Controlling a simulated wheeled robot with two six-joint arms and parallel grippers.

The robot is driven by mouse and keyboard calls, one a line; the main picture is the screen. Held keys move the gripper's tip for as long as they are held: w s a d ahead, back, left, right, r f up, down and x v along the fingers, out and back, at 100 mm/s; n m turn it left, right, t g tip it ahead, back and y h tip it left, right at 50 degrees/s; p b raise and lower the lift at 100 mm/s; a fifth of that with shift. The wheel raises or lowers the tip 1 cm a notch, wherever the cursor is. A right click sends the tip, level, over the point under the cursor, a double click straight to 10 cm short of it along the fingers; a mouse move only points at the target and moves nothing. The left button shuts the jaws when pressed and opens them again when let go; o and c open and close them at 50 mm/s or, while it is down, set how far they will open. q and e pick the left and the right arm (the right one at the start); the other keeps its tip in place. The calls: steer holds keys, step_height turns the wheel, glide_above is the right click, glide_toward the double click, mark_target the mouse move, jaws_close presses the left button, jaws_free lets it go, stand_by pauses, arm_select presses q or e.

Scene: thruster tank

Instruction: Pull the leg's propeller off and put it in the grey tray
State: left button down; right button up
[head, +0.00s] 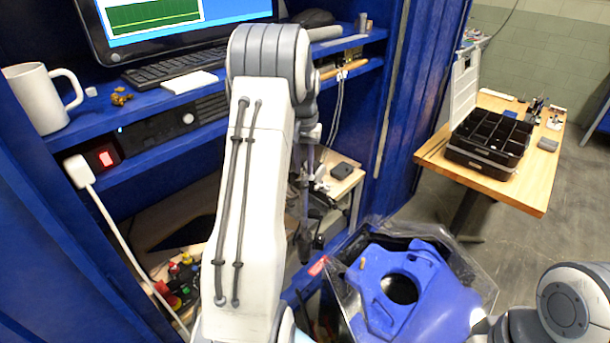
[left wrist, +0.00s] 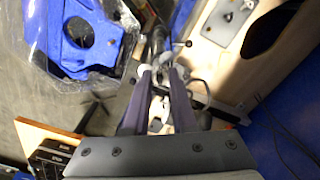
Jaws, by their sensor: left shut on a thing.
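My left gripper (head: 304,190) hangs below the wrist of my left arm, between the blue bench and the blue tank part. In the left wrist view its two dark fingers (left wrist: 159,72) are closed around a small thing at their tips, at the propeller. The propeller is small and mostly hidden by the fingers. A dark rod-like part (left wrist: 157,40), apparently the leg, lies just beyond the fingertips. I cannot tell whether the propeller is still joined to it. I cannot make out the grey tray for certain. My right gripper is out of view.
A blue moulded tank part (head: 425,285) sits in clear wrapping at lower right. A wooden table (head: 535,195) holds a black compartment box (head: 490,140). A blue bench with a keyboard (head: 180,65) and a white mug (head: 38,98) stands at left. A small wooden surface (head: 345,185) lies behind the gripper.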

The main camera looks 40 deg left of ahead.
arm_select(q)
steer(key=shift+r+p, duration=3.25)
steer(key=shift+r, duration=0.5)
